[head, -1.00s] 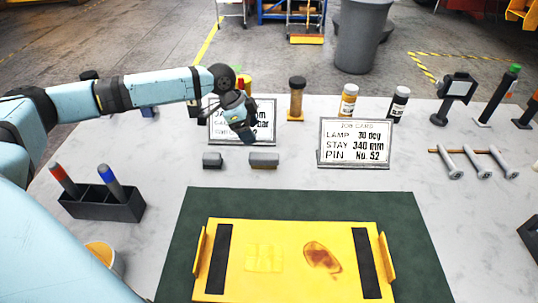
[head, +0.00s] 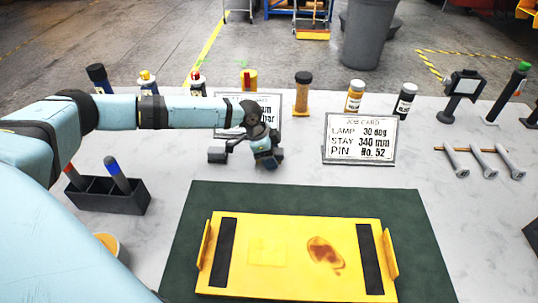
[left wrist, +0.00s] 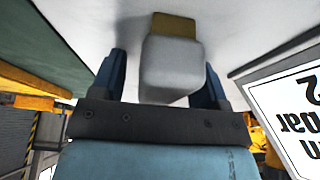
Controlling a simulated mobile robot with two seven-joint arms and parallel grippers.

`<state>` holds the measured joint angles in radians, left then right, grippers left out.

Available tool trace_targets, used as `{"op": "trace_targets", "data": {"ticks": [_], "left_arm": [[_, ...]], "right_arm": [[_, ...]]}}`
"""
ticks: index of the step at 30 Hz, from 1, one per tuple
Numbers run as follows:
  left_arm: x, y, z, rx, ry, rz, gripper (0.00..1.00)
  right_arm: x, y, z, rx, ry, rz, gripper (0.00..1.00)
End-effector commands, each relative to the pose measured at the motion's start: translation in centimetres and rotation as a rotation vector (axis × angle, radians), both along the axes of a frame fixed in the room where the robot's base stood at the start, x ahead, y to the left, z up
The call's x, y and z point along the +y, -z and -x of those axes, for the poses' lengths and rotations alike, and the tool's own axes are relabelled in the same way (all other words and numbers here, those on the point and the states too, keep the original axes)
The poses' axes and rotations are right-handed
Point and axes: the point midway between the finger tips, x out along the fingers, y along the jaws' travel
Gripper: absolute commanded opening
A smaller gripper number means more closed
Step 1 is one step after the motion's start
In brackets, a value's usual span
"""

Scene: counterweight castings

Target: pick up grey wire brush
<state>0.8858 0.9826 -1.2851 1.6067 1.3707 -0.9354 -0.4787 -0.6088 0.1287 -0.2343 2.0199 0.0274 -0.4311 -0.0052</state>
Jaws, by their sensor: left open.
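The grey wire brush (left wrist: 172,68) shows in the left wrist view as a light grey rounded block with a tan-brown part at its far end. It lies on the pale worktop between the two spread fingers of my left gripper (left wrist: 165,80), which is open. My right gripper is not in view.
A job card (head: 360,140) stands right of the gripper; another stands behind it. Several bottles and jars line the back. A yellow tray (head: 250,287) lies on a dark green mat (head: 420,235) in front. A black marker holder (head: 110,197) stands left.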

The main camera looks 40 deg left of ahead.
Motion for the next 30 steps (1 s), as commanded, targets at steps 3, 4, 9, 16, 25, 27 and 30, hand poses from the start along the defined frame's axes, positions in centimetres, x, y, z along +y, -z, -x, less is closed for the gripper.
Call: {"op": "trace_targets", "data": {"ticks": [3, 4, 9, 16, 25, 27, 30], "left_arm": [[0.01, -0.02, 0.00, 0.000, 0.000, 0.000, 0.68], [0.01, -0.02, 0.00, 0.000, 0.000, 0.000, 0.68], [0.00, -0.01, 0.02, 0.000, 0.000, 0.000, 0.68], [0.00, 0.16, 0.04, 0.001, 0.000, 0.000, 0.50], [0.00, 0.11, 0.02, 0.000, 0.000, 0.000, 0.12], [0.00, 0.11, 0.01, 0.000, 0.000, 0.000, 0.12], [0.02, 0.02, -0.03, -0.001, 0.001, -0.001, 0.12]], "right_arm": [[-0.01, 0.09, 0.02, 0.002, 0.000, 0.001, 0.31], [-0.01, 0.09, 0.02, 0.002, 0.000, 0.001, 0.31], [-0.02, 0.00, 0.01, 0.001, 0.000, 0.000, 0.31], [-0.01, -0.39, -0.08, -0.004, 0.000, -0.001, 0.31], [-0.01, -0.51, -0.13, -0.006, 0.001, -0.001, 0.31], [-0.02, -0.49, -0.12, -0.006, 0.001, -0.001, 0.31], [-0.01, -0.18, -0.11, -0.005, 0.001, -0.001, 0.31]]}}
